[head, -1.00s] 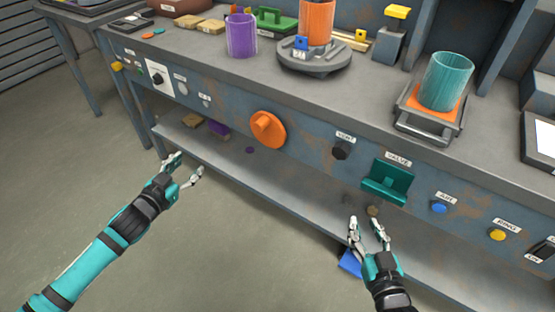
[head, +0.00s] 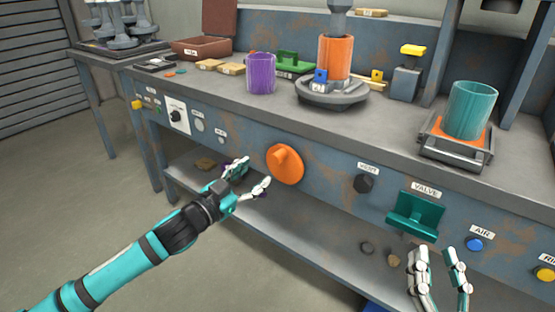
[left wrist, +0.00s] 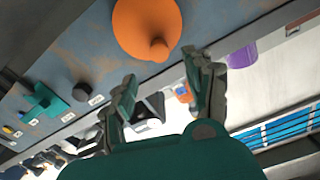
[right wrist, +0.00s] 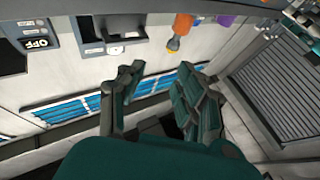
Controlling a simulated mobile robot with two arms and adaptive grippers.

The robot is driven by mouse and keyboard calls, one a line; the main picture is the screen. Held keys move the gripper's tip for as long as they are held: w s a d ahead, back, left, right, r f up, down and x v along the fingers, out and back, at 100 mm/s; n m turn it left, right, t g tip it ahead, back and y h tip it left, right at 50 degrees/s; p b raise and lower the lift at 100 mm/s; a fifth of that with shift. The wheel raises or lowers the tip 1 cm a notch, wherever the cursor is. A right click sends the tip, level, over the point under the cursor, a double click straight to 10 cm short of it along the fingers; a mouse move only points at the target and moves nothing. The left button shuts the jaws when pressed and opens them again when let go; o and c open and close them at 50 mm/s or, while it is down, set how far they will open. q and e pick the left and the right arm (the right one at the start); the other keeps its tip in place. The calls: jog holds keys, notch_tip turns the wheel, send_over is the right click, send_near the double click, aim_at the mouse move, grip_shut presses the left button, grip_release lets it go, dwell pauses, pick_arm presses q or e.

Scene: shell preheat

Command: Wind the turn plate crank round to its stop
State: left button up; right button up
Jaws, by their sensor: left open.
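An orange disc with a raised knob (head: 285,166), which looks like the crank, sits on the front panel of the bench below the grey turn plate (head: 330,101). The turn plate carries an orange cup (head: 336,58) and a blue block with a label (head: 320,78). My left gripper (head: 255,174) is open and empty, just left of the orange disc and apart from it. The disc also shows above the fingers in the left wrist view (left wrist: 140,25). My right gripper (head: 435,253) is open and empty, low in front of the bench below the green valve handle.
The teal valve handle (head: 415,215), a dark vent knob (head: 364,184) and a blue air button (head: 475,244) lie right of the disc. A purple cup (head: 261,73) and a teal cup (head: 471,110) stand on the bench top. A lower shelf (head: 310,222) runs beneath the panel.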

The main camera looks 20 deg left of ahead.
aim_at(274, 159)
pick_arm(q)
jog(key=b+x, duration=0.1)
jog(key=x, duration=0.7)
jog(key=shift+w+d, duration=0.15)
jog(key=shift+w, duration=0.25)
jog(key=shift+w+d+b, duration=0.25)
jog(key=shift+w+b, duration=0.1)
jog(key=shift+w, duration=0.3)
pick_arm(e)
jog(key=s+r+t+y, duration=0.1)
jog(key=s+r+t, duration=0.3)
jog(key=r, duration=0.1)
jog(key=shift+s+d+r+t+y, duration=0.2)
jog(key=shift+s+r+t+y, duration=0.1)
jog(key=shift+s+r+t, duration=0.1)
pick_arm(q)
jog(key=shift+c, duration=0.3)
